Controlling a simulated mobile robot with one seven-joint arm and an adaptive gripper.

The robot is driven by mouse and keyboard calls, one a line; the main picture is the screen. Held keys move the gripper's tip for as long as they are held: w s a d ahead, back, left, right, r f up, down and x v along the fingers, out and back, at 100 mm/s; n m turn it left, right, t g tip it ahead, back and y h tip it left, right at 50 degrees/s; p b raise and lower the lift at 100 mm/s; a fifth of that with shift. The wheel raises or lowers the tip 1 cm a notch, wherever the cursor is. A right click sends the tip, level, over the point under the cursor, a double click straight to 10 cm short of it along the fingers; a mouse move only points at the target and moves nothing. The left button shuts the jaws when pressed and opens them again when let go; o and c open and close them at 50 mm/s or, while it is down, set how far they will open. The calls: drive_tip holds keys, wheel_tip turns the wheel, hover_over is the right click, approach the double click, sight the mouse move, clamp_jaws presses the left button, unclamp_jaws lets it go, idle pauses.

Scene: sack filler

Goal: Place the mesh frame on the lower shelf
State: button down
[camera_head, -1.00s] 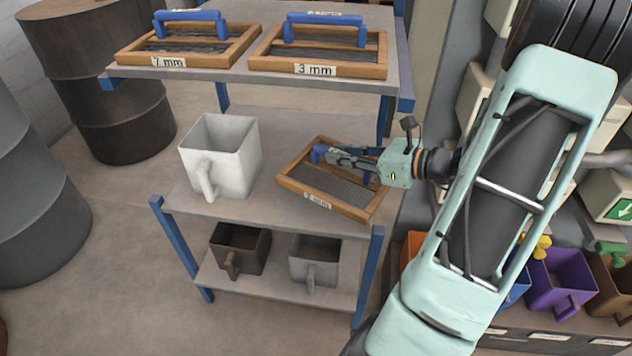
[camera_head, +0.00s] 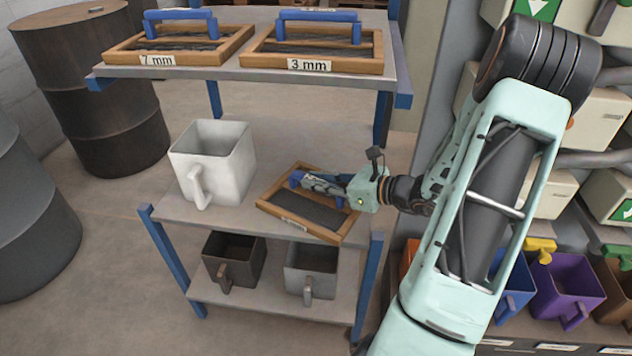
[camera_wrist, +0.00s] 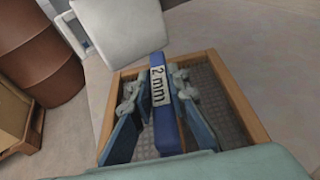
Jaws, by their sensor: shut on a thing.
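The mesh frame is wooden with a dark mesh and a blue handle; it shows in the head view (camera_head: 312,214) and the wrist view (camera_wrist: 240,95), where its handle reads "2 mm". My gripper (camera_head: 306,182) is shut on the blue handle, with one finger on each side of it in the wrist view (camera_wrist: 162,95). The frame is at the right part of the middle shelf (camera_head: 225,218), low over its surface and skewed to the shelf edge. I cannot tell whether it touches the shelf. My fingers hide part of the handle.
A white square jug (camera_head: 212,165) stands just left of the frame. The top shelf (camera_head: 235,75) holds a 7 mm frame (camera_head: 178,58) and a 3 mm frame (camera_head: 315,63). The bottom shelf (camera_head: 270,300) holds a brown jug (camera_head: 233,262) and a grey jug (camera_head: 311,272). A blue post (camera_head: 368,275) stands at the right.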

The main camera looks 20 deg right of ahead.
drive_tip(key=shift+f, duration=0.1)
drive_tip(key=c, duration=1.8)
unclamp_jaws()
drive_tip(key=shift+c, duration=0.2)
drive_tip(key=shift+s+d+r, duration=0.1)
drive_tip(key=shift+s+r, duration=0.05)
drive_tip(key=shift+r, duration=0.05)
drive_tip(key=p+v, duration=0.3)
drive_tip(key=v, duration=0.8)
drive_tip(key=shift+s+d, duration=0.15)
drive_tip(key=shift+s, duration=0.1)
